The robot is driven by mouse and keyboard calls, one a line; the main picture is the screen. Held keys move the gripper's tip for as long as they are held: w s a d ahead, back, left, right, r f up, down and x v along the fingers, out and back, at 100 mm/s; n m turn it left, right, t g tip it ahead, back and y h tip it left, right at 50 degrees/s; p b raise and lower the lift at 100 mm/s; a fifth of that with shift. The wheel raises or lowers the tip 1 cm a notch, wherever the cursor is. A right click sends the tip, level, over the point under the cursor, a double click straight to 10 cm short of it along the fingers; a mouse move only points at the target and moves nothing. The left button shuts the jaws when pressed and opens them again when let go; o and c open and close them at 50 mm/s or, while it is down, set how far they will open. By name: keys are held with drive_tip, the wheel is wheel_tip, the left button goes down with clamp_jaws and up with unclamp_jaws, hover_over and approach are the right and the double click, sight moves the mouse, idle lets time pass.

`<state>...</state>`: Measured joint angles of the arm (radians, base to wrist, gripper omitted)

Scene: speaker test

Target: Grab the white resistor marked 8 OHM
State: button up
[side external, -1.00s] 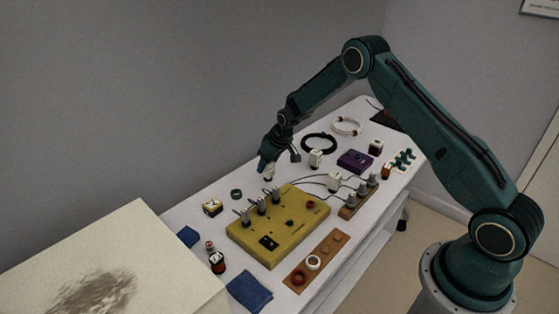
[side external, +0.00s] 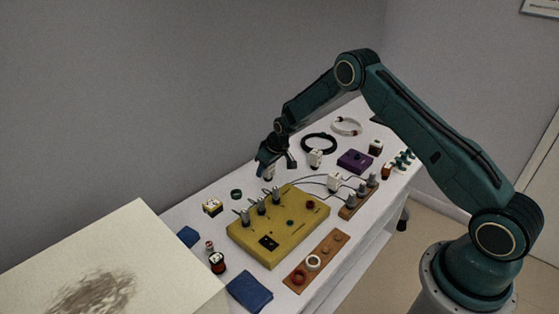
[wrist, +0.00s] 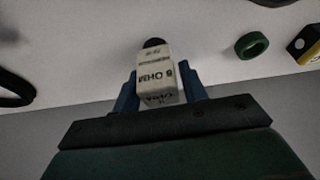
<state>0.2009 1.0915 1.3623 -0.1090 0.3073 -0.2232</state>
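The white resistor (wrist: 155,72), a small block with dark lettering reading 8 OHM upside down, stands upright on the white table near its far edge. It also shows in the side external view (side external: 269,173), partly covered by my gripper. My gripper (side external: 268,166) is over it, pointing down. In the wrist view my gripper's blue fingers (wrist: 160,85) are on either side of the resistor. A narrow gap seems to show beside the right finger, so the fingers look open around it; contact on the left is unclear.
The yellow board (side external: 278,238) with grey posts is in front. A wall is close behind the table.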

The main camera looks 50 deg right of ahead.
drive_tip(key=c, duration=0.7)
drive_tip(key=shift+o, duration=0.2)
drive_tip(key=shift+r, duration=0.1)
wheel_tip(320, 180, up, 20)
idle(0.6)
